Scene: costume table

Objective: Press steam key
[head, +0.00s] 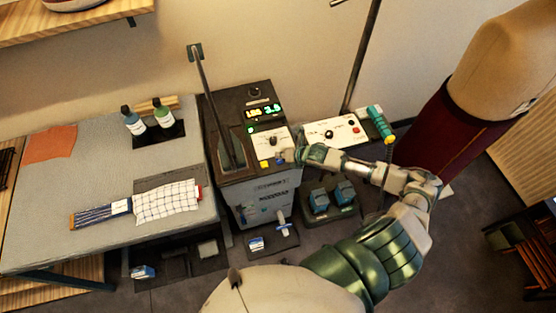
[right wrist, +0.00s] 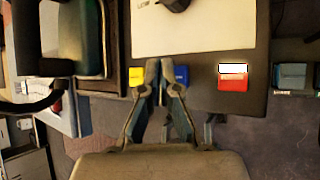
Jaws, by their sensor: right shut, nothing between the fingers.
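The machine (head: 265,188) stands right of the padded table, with a lit green and yellow display (head: 263,111) on top. On its front edge sit a yellow key (head: 265,163) and a blue key (head: 280,161). The right wrist view shows the yellow key (right wrist: 136,76), the blue key (right wrist: 181,74) and a red key with a white top (right wrist: 232,78). I cannot read which is the steam key. My right gripper (head: 292,156) is shut and empty at this edge; its fingertips (right wrist: 160,66) appear between yellow and blue. Contact cannot be told. My left gripper is out of view.
A white control panel (head: 335,131) and a teal-handled tool (head: 381,123) are behind my right arm. Blue pedals (head: 333,197) sit low to the right. The padded table (head: 75,190) holds two bottles and a checked cloth (head: 167,203). A dress form (head: 500,70) stands right.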

